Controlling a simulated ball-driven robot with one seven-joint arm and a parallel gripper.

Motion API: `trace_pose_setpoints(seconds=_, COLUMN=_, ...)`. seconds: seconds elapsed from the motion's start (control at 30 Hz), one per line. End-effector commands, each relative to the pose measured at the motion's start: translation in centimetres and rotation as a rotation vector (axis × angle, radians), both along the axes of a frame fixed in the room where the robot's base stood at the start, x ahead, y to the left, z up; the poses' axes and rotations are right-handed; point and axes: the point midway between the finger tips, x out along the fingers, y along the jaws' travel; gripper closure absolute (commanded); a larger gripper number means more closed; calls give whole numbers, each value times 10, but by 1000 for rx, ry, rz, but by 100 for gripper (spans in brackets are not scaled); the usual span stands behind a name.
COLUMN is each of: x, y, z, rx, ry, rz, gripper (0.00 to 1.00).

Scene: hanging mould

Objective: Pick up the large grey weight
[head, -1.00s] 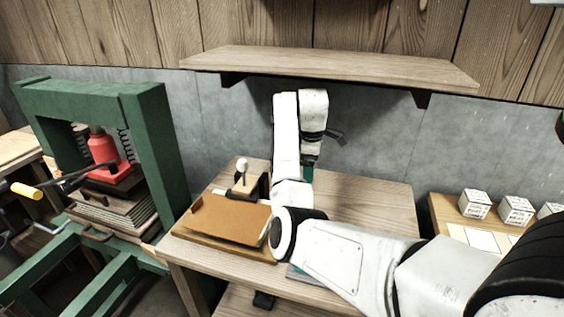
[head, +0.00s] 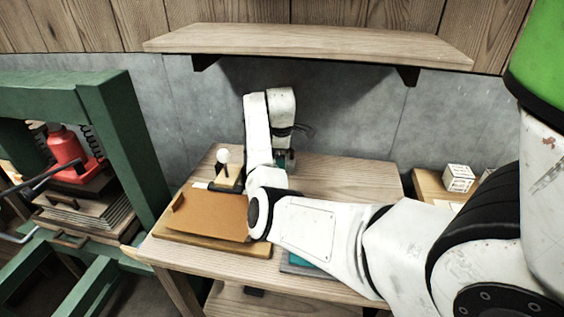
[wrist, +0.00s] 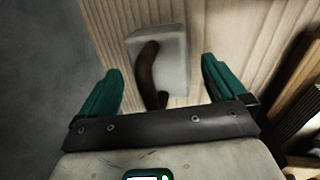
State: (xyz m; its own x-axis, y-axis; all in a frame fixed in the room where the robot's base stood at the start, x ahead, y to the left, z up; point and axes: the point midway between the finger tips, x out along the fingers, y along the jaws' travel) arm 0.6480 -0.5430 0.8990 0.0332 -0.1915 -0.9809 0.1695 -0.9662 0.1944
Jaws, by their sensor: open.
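The large grey weight (wrist: 175,65) is a pale grey block with a dark brown curved handle (wrist: 148,68) on top. It sits on the wooden bench top in the wrist view. In the head view I cannot make it out; my arm covers that spot. My gripper (wrist: 161,66) has its two teal fingers spread apart, one on each side of the handle as seen from the wrist. Nothing is held. In the head view my gripper (head: 284,160) hangs pointing down over the rear of the bench (head: 340,181). I cannot tell whether the fingers touch the weight.
A brown board (head: 207,216) lies on the bench's left, with a white-knobbed tool (head: 224,165) behind it. A teal-topped item (head: 299,260) is partly under my arm. A wooden shelf (head: 310,42) overhangs the bench. A green press (head: 115,130) stands left, a white cube (head: 459,178) right.

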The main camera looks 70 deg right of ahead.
Motion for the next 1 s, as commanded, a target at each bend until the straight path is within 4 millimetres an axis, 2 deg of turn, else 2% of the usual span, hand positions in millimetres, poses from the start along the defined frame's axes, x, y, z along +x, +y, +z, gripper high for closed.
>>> trace_pose_setpoints(seconds=0.27, x=0, y=-1, z=-2, rx=-1, ry=0, rz=-1, gripper=3)
trace_pose_setpoints(seconds=1.0, x=0, y=-1, z=-2, rx=0, ry=0, rz=0, gripper=74)
